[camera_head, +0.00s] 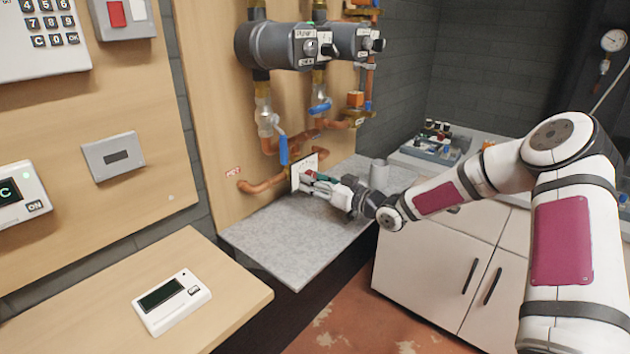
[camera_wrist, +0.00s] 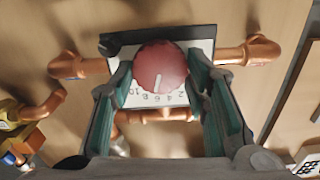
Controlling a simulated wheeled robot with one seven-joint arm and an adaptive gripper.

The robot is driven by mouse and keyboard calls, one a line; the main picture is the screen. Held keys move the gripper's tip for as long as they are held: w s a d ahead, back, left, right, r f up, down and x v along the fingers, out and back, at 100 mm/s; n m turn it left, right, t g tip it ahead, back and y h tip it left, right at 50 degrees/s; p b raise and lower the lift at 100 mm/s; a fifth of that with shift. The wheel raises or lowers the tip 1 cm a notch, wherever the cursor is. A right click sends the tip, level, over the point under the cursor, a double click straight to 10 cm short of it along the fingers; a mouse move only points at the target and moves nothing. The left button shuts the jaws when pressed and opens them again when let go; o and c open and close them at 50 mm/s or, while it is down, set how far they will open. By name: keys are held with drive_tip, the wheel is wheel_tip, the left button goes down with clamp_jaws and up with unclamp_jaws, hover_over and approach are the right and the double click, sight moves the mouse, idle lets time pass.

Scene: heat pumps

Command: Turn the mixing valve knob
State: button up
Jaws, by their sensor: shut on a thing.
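In the head view my gripper (camera_head: 312,180) reaches left to the white plate (camera_head: 303,172) on the copper pipe, above the grey shelf. The knob is mostly hidden by my gripper there.
Copper pipes (camera_head: 262,186) run beside the plate, with a blue-handled valve (camera_head: 283,150) above it. A grey pump unit (camera_head: 290,45) hangs higher up. A grey cylinder (camera_head: 379,174) stands on the grey shelf (camera_head: 290,245), whose front part is bare.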

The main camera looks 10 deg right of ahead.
drive_tip(key=shift+m, duration=0.4)
drive_tip(key=o, duration=1.1)
drive_tip(key=shift+o, duration=0.2)
drive_tip(key=shift+d, duration=0.1)
drive_tip(key=v, duration=1.2)
